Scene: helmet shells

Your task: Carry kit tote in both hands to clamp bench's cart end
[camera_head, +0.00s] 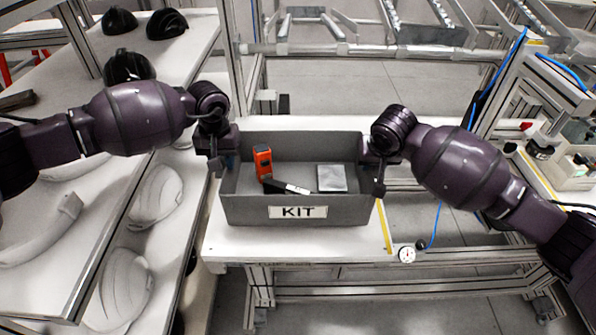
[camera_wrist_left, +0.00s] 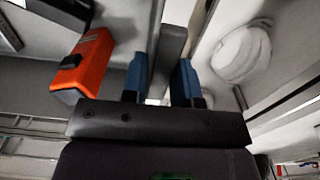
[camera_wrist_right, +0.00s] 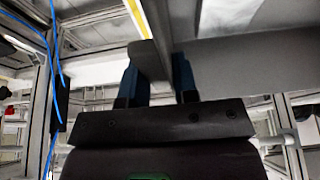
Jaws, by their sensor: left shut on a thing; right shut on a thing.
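The grey kit tote (camera_head: 243,210) with a KIT label is upright at the middle of the head view, over a white bench top (camera_head: 290,243). I cannot tell if it rests on the top or hangs just above it. In it are an orange tool (camera_head: 263,162), a black-and-white item (camera_head: 290,188) and a pale flat piece (camera_head: 332,178). My left gripper (camera_head: 217,165) is shut on the tote's left wall; the left wrist view shows the wall between its blue fingers (camera_wrist_left: 160,82). My right gripper (camera_head: 378,172) is shut on the right wall, also between blue fingers (camera_wrist_right: 158,80) in the right wrist view.
A shelf rack (camera_head: 150,235) at left holds white and black helmet shells (camera_head: 128,66). A metal frame (camera_head: 350,50) stands behind. At right is a bench with equipment (camera_head: 560,140) and a blue hose (camera_head: 437,225). A round gauge (camera_head: 407,254) sits by the bench's front right corner.

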